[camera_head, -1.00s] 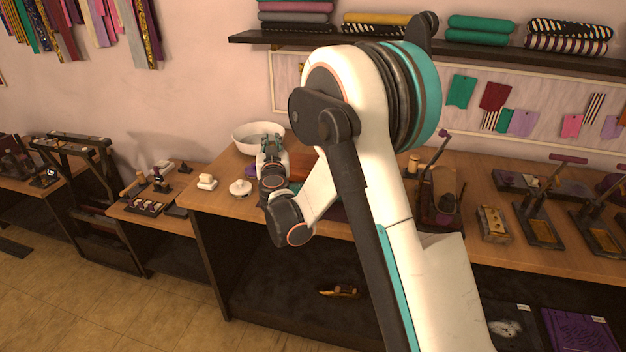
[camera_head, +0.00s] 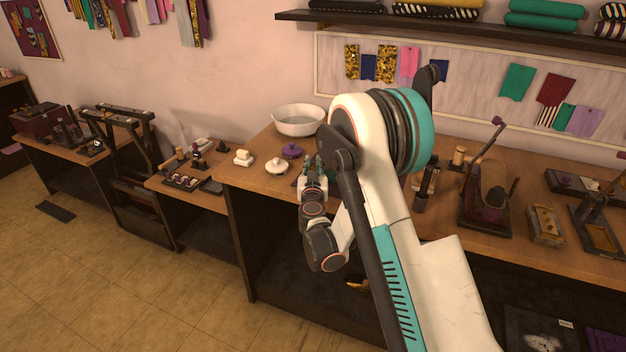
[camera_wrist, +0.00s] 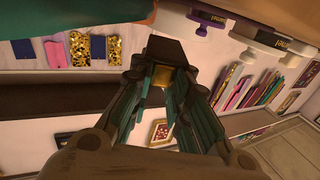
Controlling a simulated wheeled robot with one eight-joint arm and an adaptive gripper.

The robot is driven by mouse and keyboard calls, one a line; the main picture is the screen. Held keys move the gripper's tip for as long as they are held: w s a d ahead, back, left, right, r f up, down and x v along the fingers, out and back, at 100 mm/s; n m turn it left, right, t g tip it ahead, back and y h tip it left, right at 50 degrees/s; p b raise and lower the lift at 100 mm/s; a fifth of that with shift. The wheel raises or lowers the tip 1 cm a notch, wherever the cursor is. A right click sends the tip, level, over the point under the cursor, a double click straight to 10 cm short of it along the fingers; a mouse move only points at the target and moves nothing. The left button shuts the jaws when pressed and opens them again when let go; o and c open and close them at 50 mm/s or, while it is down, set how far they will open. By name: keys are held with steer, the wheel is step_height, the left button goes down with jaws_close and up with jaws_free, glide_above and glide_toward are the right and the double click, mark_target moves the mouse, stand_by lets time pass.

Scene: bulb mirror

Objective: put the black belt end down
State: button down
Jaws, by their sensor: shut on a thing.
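The black belt end (camera_wrist: 168,50) shows in the wrist view as a dark, blocky piece with a gold-coloured patch, between the fingertips. My gripper (camera_wrist: 163,82) is shut on it; the fingers hide part of it. In the head view my gripper (camera_head: 313,162) is over the left front part of the wooden workbench (camera_head: 252,178), fingers pointing away toward the wall. There the belt end is too small to make out. I cannot tell whether it touches the bench.
A dark stand (camera_head: 487,195) and other tools stand to the right. A lower table (camera_head: 187,184) is at left.

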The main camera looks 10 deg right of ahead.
steer(key=shift+f+b, duration=0.7)
steer(key=shift+f, duration=1.25)
steer(key=shift+f, duration=0.15)
steer(key=c, duration=1.8)
jaws_free()
